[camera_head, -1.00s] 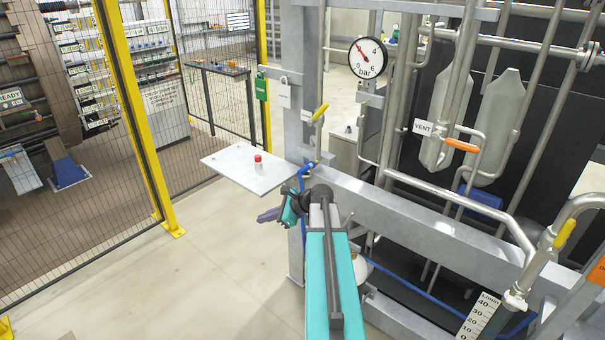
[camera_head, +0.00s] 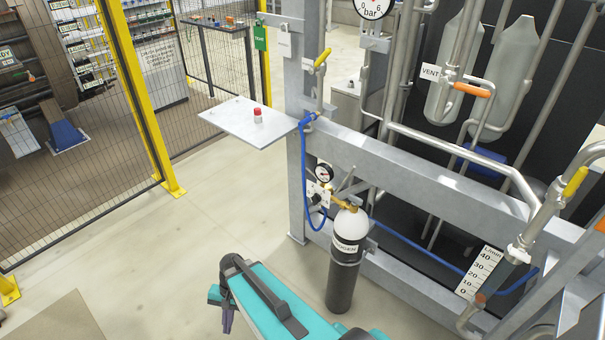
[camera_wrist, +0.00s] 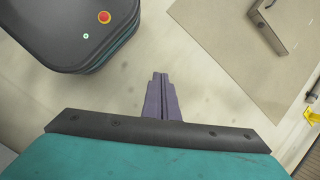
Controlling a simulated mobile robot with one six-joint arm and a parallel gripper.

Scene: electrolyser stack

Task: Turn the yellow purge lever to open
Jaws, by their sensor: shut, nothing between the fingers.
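Two yellow levers show in the head view. One yellow lever (camera_head: 322,57) slants on a valve high on the grey post, above the blue hose's upper end. The other yellow lever (camera_head: 574,183) slants on a pipe at the right, above the flow scale. I cannot read which is the purge lever. My gripper (camera_head: 228,322) is low in the head view, well apart from both levers. In the wrist view, its purple fingers (camera_wrist: 161,88) are shut together and empty, pointing over bare floor. No lever shows there.
A nitrogen cylinder (camera_head: 343,285) stands before the frame with a blue hose (camera_head: 304,165). An orange lever (camera_head: 472,90) sits by the VENT label. A shelf (camera_head: 235,121) holding a red-capped item juts from the post. A yellow-posted fence (camera_head: 140,100) stands left. Floor between is clear.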

